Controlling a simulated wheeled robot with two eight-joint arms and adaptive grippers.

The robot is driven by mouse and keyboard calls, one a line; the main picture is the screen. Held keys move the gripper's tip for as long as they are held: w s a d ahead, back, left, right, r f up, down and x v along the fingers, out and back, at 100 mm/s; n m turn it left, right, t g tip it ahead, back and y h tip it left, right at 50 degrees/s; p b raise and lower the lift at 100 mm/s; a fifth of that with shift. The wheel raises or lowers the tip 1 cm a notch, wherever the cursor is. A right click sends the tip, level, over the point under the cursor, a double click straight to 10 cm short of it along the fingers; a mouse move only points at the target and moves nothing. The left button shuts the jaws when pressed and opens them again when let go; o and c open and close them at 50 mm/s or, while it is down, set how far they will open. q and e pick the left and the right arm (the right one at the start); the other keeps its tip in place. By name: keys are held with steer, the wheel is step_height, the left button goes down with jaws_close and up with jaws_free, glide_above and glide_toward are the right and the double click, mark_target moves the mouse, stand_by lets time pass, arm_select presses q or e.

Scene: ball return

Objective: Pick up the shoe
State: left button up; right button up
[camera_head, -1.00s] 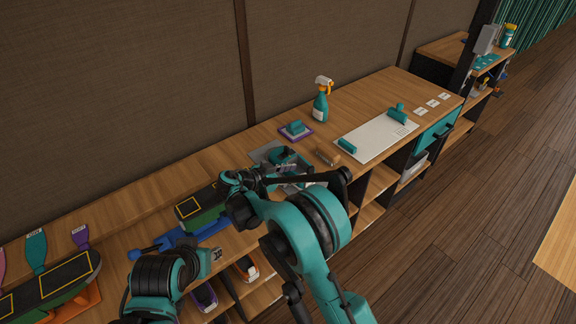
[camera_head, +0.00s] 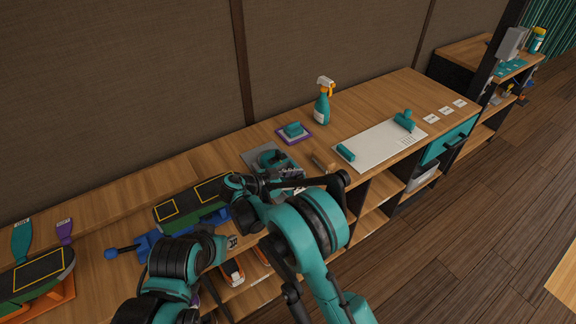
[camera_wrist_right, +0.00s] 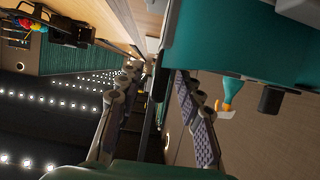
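No shoe is clearly identifiable. Shoe-like orange and white items (camera_head: 233,273) sit in the shelf under the bench, partly hidden by my left arm. A teal object (camera_head: 271,158) stands on a grey plate on the bench, partly behind my right gripper. My right gripper (camera_head: 291,177) is just in front of it in the head view.
A spray bottle (camera_head: 322,103), a teal block on a purple-edged pad (camera_head: 294,132) and a white sheet (camera_head: 378,146) with teal rollers are farther right. Dark boards with yellow outlines (camera_head: 190,205) are on the left.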

steer(key=shift+s+a+r, duration=0.15)
steer(key=shift+s+a, duration=0.05)
steer(key=shift+a, duration=0.05)
steer(key=shift+c, duration=0.6)
steer(key=c, duration=0.6)
steer(key=shift+d, duration=0.1)
jaws_close()
arm_select(q)
steer(key=shift+s+a, duration=0.2)
steer(key=shift+r, duration=0.1)
arm_select(e)
steer(key=shift+r, duration=0.1)
